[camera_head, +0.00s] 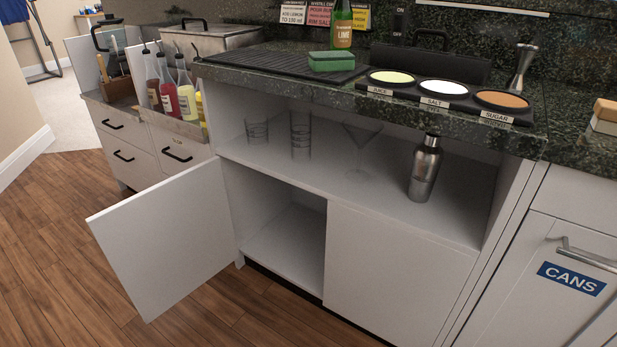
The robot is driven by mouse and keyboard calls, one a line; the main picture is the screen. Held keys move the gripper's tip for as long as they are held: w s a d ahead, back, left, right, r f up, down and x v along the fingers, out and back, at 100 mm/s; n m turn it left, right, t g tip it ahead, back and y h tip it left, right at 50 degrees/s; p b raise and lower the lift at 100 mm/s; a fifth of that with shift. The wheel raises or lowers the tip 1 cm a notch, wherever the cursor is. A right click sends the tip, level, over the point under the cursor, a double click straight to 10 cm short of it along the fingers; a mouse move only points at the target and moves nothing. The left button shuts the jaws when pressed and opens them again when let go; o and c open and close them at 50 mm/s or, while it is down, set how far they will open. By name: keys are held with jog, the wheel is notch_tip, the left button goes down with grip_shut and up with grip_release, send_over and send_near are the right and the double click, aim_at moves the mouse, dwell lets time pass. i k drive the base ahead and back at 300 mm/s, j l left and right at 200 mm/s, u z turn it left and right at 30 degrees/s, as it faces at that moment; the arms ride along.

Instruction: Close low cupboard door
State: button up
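The low cupboard has a white left door (168,238) that stands wide open, swung out to the left over the wood floor. Behind it the left compartment (290,245) shows and looks empty. The right door (392,268) of the same cupboard is shut. No handle shows on the face of the open door that I see. My gripper is not in view, so I cannot tell its state.
An open shelf above the doors holds glasses (300,135), a martini glass (361,140) and a steel shaker (425,168). Drawers (133,155) stand at the left, and a "CANS" cabinet (545,285) at the right. The wood floor (60,270) in front is clear.

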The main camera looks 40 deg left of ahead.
aim_at(162, 242)
jog(key=k+j, duration=0.1)
jog(key=j, duration=0.55)
jog(key=k+j, duration=0.15)
jog(key=j, duration=0.5)
jog(key=k+j, duration=0.1)
jog(key=j, duration=0.55)
jog(key=k+j+z, duration=0.1)
jog(key=j, duration=0.5)
jog(key=k+j, duration=0.2)
jog(key=j, duration=0.45)
jog(key=k+j, duration=0.15)
jog(key=j, duration=0.5)
jog(key=k+j, duration=0.15)
jog(key=j, duration=0.45)
jog(key=k+j, duration=0.1)
jog(key=j, duration=0.55)
jog(key=k+l, duration=0.1)
jog(key=k+l+z, duration=0.1)
jog(key=l, duration=0.2)
